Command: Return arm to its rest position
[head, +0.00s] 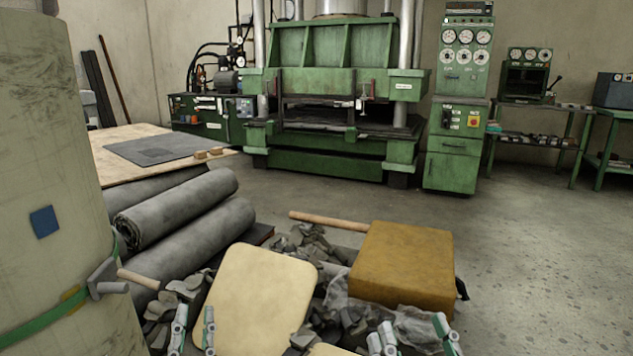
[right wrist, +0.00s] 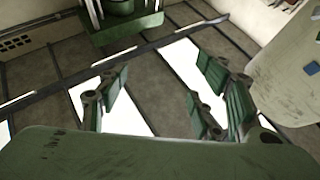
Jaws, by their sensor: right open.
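My left gripper (head: 194,330) shows at the bottom edge of the head view, left of centre. Its two fingertips stand apart with a gap between them, in front of grey rubble and the left edge of a cream panel. My right gripper (head: 415,337) shows at the bottom edge, right of centre, below the brown block. Its fingers are spread and hold nothing. In the right wrist view the same gripper (right wrist: 160,98) has its green-padded fingers wide apart with nothing between them. Most of both arms lies outside the head view.
Grey rubble (head: 310,242), a cream panel (head: 262,295), a brown block (head: 403,262) and a wooden handle (head: 328,221) lie close ahead. Grey rolls (head: 185,208) lie left. A pale cylinder (head: 50,150) fills the left edge. A green press (head: 330,100) stands behind. Floor at right (head: 550,260) is clear.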

